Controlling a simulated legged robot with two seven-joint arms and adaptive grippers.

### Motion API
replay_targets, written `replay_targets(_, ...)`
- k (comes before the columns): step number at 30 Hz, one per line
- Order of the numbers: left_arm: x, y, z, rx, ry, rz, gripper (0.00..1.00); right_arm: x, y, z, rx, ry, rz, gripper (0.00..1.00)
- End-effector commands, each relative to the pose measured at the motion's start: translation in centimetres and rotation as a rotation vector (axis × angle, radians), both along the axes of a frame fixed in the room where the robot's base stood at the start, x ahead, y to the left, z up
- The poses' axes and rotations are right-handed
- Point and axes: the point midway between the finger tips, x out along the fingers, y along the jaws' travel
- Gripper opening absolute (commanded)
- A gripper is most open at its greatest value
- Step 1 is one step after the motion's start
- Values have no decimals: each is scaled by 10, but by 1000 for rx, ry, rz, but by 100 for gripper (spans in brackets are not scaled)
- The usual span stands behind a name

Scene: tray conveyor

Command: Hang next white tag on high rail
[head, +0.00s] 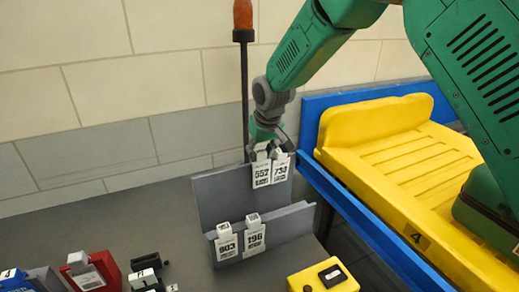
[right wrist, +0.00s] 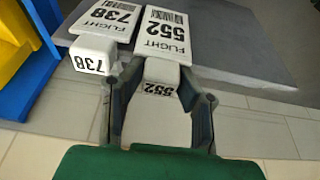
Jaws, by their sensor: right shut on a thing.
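The white 552 tag (head: 262,177) is at the top edge of the high rail (head: 213,196), left of the white 738 tag (head: 281,170), which hangs there. My right gripper (head: 268,148) is shut on the 552 tag's clip head. The right wrist view shows the head of the 552 tag (right wrist: 157,92) between both fingers (right wrist: 160,110), with the 738 tag (right wrist: 93,50) close beside it. How fully the 552 clip sits over the edge is hidden. White tags 903 (head: 227,246) and 196 (head: 254,238) hang on the low rail (head: 290,222). My left gripper is not in view.
A yellow tray (head: 400,150) sits on the blue-sided conveyor (head: 345,198) at right, with a dark green case in it. A yellow button box (head: 300,285) is at the front. Red (head: 108,266), blue and black items stand front left. A dark pole (head: 244,90) rises behind the rails.

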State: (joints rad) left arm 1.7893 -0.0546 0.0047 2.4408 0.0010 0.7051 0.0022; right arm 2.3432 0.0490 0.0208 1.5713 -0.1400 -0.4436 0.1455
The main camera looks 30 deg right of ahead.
Motion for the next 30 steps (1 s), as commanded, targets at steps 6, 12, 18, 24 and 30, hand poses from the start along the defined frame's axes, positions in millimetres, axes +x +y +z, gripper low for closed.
replay_targets(6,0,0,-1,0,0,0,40,1,0,-5,0,-2,0,0)
replay_targets(12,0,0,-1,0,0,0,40,0,0,-5,0,-2,0,0)
replay_targets(18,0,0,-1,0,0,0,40,1,0,-5,0,-2,0,52)
replay_targets(24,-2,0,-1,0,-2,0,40,0,0,-4,0,-2,0,52)
replay_targets(30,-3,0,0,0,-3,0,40,-7,0,21,0,-5,0,52)
